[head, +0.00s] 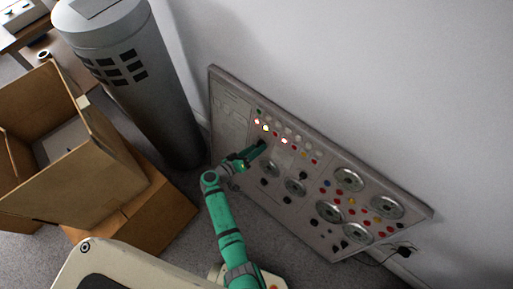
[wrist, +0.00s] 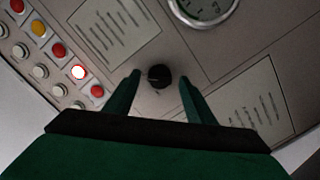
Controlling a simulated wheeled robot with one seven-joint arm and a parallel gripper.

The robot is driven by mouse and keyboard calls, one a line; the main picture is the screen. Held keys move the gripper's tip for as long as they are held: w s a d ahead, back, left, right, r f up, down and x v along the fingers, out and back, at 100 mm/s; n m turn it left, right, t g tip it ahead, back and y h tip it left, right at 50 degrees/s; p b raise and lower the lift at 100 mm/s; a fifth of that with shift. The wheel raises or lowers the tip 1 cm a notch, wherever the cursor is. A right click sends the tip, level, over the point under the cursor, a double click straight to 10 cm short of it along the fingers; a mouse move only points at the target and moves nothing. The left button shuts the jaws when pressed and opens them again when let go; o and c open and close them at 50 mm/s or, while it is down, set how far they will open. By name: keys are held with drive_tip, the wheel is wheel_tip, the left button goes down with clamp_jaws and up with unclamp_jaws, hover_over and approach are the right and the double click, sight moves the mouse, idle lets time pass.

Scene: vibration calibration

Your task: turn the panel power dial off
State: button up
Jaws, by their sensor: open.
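The grey control panel (head: 232,118) leans against the wall in the head view, with lit lamps, buttons and round gauges. In the wrist view a small black round dial (wrist: 159,76) sits on the panel face (wrist: 200,48) between two printed label plates. My green gripper (wrist: 160,80) is open, with one finger on each side of the dial; I cannot tell whether either finger touches it. In the head view my gripper (head: 256,151) is at the panel's left-middle part and the dial between its fingers cannot be made out.
A grey cylinder (head: 140,85) and open cardboard boxes (head: 95,150) stand left of the panel. A cable (head: 380,259) hangs at its lower right.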

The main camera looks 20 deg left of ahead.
drive_tip(key=shift+w+d+f, duration=0.15)
drive_tip(key=shift+w+d, duration=0.05)
drive_tip(key=shift+w, duration=0.25)
drive_tip(key=shift+d, duration=0.15)
drive_tip(key=c, duration=1)
